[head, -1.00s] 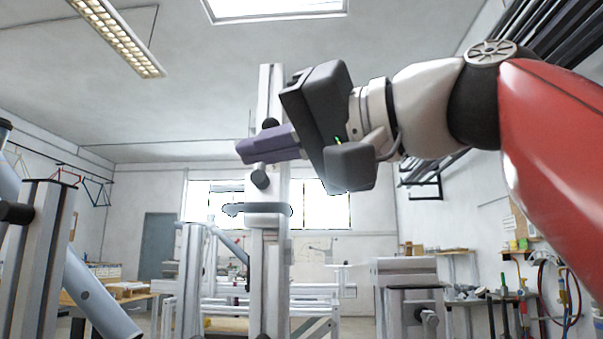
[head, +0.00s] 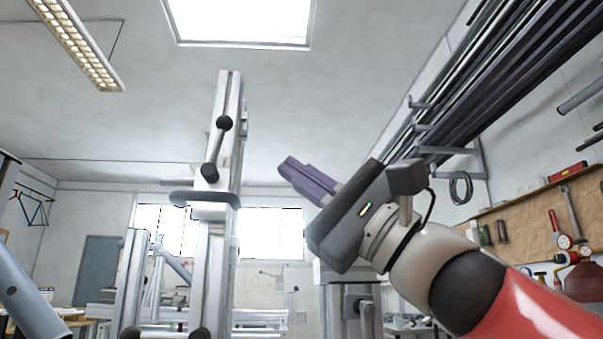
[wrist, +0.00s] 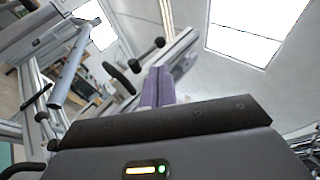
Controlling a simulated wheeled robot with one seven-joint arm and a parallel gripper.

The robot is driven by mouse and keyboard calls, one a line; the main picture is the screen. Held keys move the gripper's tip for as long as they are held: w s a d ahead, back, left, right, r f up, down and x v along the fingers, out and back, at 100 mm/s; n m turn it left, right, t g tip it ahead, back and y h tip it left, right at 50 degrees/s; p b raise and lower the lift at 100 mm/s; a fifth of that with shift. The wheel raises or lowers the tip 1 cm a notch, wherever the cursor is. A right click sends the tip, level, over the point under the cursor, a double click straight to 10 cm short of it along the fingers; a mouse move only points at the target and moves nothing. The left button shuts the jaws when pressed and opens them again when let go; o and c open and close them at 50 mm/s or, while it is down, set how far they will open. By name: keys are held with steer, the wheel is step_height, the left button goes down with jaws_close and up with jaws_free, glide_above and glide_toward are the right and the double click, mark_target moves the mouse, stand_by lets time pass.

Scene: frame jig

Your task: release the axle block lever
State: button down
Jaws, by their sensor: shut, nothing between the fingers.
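The axle block lever (head: 217,146) is on the tall pale metal post (head: 229,105). It runs from a dark hub up to a round black knob, tilted slightly right. Below it, a dark rounded plate (head: 203,198) sticks out from the post. My gripper (head: 287,165), with purple fingers, is shut and empty, to the right of the post and apart from the lever. In the wrist view the shut fingers (wrist: 158,72) point towards the post, and the lever (wrist: 147,52) shows just beyond their tips, up and left.
Frame tubes (head: 25,300) stand at the left. A grey stand (head: 350,290) is behind and below my gripper. Pipes on a wall rack (head: 470,90) and a tool board (head: 540,215) are at the right. The space between my fingers and the post is free.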

mark_target(226, 125)
steer(key=p+x, duration=0.3)
steer(key=x, duration=0.7)
steer(key=shift+a+r, duration=0.15)
steer(key=shift+a, duration=0.05)
steer(key=shift+a+r+n+g+p, duration=0.1)
steer(key=shift+r+n+g+p, duration=0.3)
steer(key=shift+p, duration=0.7)
steer(key=shift+a+r+h+p, duration=0.15)
steer(key=shift+h+p, duration=0.15)
steer(key=shift+p, duration=0.15)
steer(key=shift+a+g, duration=0.3)
